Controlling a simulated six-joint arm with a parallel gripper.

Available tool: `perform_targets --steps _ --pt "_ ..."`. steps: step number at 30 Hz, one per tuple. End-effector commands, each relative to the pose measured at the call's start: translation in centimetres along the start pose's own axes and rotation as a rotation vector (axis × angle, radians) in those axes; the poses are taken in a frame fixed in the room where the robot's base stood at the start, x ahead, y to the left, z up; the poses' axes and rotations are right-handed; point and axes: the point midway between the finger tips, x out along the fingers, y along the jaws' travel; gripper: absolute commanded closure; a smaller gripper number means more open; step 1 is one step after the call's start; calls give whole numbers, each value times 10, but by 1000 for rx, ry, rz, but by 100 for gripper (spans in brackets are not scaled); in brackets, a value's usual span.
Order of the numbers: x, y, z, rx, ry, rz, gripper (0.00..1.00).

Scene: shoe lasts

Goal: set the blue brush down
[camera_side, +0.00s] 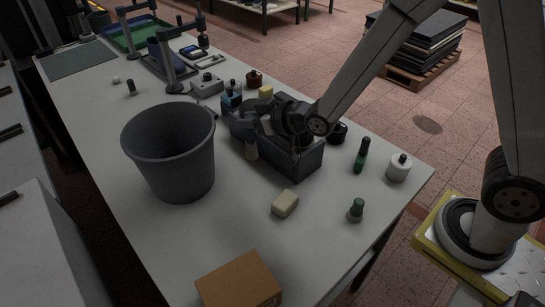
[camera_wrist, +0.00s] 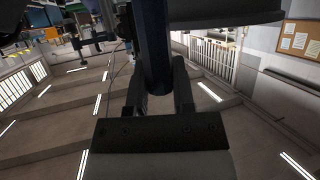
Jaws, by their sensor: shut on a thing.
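The blue brush shows in the wrist view as a dark blue handle (camera_wrist: 153,45) between the two fingers of my gripper (camera_wrist: 160,72). My gripper is shut on this handle. In the side view my gripper (camera_side: 243,122) is at the left side of a dark grey open box (camera_side: 296,166). The fingers mostly hide the handle there. I cannot tell whether the tuft touches the table.
A large grey bucket (camera_side: 172,155) stands left of my gripper on the white table (camera_side: 235,218). Blue bottles (camera_side: 230,98) stand behind it. The table between bucket and cream block is clear.

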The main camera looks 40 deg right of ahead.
Motion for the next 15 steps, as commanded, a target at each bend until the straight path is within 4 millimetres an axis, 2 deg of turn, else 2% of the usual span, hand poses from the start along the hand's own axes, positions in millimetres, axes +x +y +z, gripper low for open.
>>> perform_targets --steps 15 --pt "-13 -101 17 -1 2 -15 100"
